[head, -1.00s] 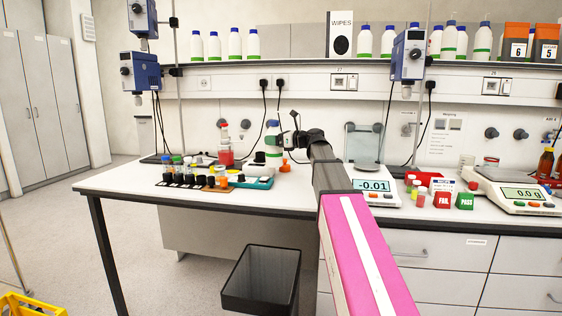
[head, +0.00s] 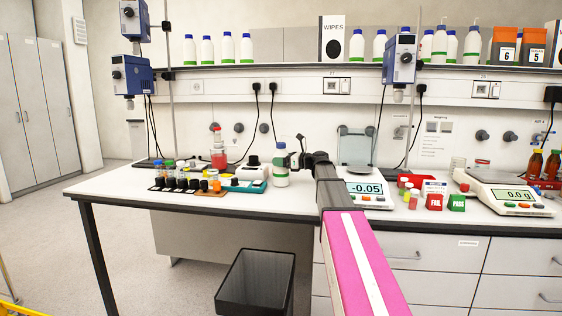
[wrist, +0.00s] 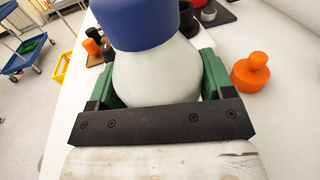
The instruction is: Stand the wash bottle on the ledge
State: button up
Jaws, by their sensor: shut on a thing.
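The wash bottle (head: 280,178) is white with a blue cap and a green band, and looks upright over the left part of the bench. My gripper (head: 289,161) is shut around it from the right. In the wrist view the bottle's white shoulder (wrist: 155,78) and blue cap sit between the green finger pads of my gripper (wrist: 158,85). The bottle's base is hidden there, and I cannot tell whether it touches the bench. The long ledge (head: 280,69) runs along the wall above the bench, with white bottles standing at its left and right parts.
A teal tray (head: 247,187) and a dark-knobbed device stand left of the bottle. A balance (head: 368,190) stands to its right. An orange flask-shaped piece (wrist: 251,72) is near the right finger.

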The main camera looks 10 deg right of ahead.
jog(key=o, duration=0.9)
jog(key=shift+f, duration=0.15)
jog(key=o, duration=0.4)
